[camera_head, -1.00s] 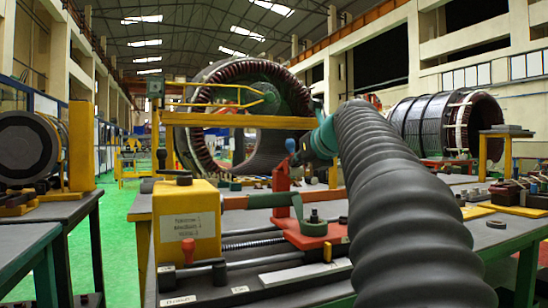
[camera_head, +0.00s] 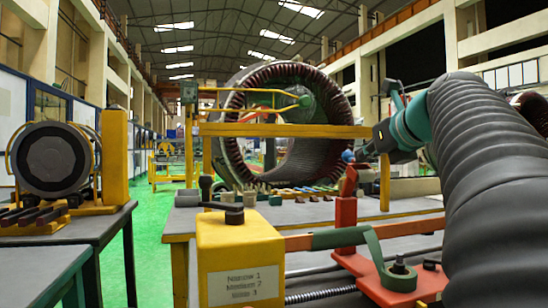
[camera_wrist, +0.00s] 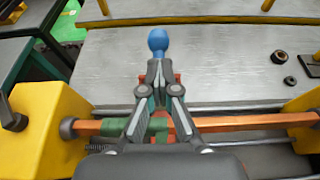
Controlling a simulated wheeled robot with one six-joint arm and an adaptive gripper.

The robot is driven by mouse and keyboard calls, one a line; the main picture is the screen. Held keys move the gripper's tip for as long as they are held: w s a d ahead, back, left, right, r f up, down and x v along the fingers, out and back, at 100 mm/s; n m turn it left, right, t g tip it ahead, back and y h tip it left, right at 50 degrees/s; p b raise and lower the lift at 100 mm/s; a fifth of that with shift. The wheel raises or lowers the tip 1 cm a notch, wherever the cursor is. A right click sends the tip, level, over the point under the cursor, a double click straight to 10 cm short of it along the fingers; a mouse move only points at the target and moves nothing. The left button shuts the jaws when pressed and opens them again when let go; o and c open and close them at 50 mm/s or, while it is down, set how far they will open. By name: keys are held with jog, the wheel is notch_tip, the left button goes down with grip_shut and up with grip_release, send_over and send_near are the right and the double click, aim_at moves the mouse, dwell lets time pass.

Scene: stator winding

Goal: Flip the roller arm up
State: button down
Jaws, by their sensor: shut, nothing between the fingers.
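A red upright arm (camera_head: 346,212) stands on a red base plate on the bench machine, with a blue ball knob (camera_head: 348,156) at its top. I take this to be the roller arm. My gripper (camera_head: 362,154) is just right of the knob in the head view. In the wrist view my gripper (camera_wrist: 159,72) has its fingers close together, with the blue knob (camera_wrist: 158,40) just beyond the tips. The fingers hide most of the red arm there. Whether they touch it, I cannot tell. A green-wrapped orange bar (camera_wrist: 240,121) passes beneath the fingers.
A yellow block with a label (camera_head: 238,258) stands at the machine's left end. A yellow frame (camera_head: 280,130) crosses behind, with a large stator (camera_head: 330,120) beyond. The grey benchtop (camera_wrist: 215,65) past the fingers is mostly bare, with small nuts (camera_wrist: 279,57) at right.

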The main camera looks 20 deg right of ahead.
jog(key=shift+w+a+r, duration=0.15)
jog(key=shift+w+a, duration=0.05)
jog(key=shift+w, duration=0.1)
jog(key=shift+w, duration=0.25)
jog(key=shift+d+r, duration=0.1)
jog(key=shift+r, duration=0.15)
notch_tip(320, 180, up, 10)
jog(key=s, duration=0.2)
jog(key=shift+a, duration=0.2)
jog(key=shift+f, duration=0.15)
dwell(0.7)
